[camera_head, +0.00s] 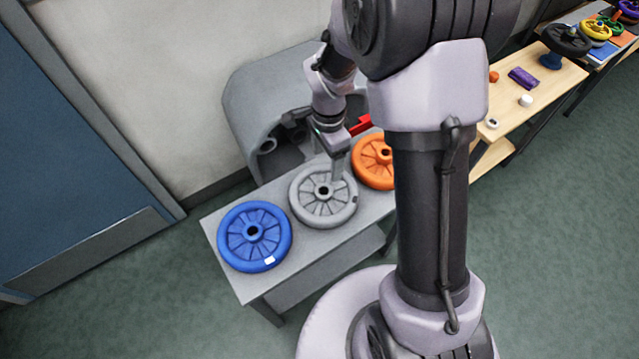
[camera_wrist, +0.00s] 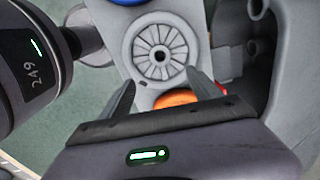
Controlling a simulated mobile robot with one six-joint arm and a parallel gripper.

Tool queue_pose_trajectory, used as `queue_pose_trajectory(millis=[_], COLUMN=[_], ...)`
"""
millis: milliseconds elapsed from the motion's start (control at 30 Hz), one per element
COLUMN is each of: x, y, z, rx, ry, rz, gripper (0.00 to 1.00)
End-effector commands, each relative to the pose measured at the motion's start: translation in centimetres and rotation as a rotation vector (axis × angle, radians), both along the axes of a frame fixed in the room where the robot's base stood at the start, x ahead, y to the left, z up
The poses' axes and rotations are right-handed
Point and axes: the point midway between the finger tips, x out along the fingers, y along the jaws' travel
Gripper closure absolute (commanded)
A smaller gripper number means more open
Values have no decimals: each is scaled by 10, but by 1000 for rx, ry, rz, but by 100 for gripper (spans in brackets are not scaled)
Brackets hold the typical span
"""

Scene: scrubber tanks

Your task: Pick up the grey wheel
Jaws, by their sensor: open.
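The grey wheel (camera_head: 312,205) lies flat on a grey bench (camera_head: 345,235), between a blue wheel and an orange wheel. My gripper (camera_head: 337,176) hangs over the right side of the grey wheel, pointing down. In the wrist view, the grey wheel (camera_wrist: 157,45) shows whole, beyond the fingertips. There my gripper (camera_wrist: 159,88) has its two fingers spread wide with nothing between them. I cannot tell the exact height of the fingertips above the wheel.
The blue wheel (camera_head: 254,236) lies left of the grey one, the orange wheel (camera_head: 371,163) right, partly hidden by my arm. A grey machine body (camera_head: 250,100) stands behind the bench. A wooden table (camera_head: 556,82) with small items stands at far right.

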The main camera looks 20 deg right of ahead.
Motion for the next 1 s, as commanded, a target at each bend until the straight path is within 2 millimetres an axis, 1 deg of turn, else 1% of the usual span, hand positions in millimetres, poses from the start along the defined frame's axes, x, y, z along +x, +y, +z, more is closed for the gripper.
queue_pose_trajectory(millis=[33, 100, 200, 300, 467, 600, 667, 733, 867, 900, 967, 1000], x=[-1, -1, -1, -1, -1, -1, -1, -1, -1, -1, -1, -1], y=[0, 0, 0, 1, 2, 8, 7, 7, 7, 7, 7, 7], z=[-24, -45, -70, -83, -96, -126, -136, -141, -138, -138, -138, -138], rx=[0, 1, 0, 1, 1, 1, 1, 1, 1, 1, 1, 1], ry=[4, 4, 3, 1, 0, 2, 1, 1, 0, 0, 0, 0], rz=[1, 1, 1, 2, 2, 2, 2, 2, 2, 2, 2, 2], gripper=[27, 27, 27, 27, 27, 27, 27, 27, 27, 29, 41, 49])
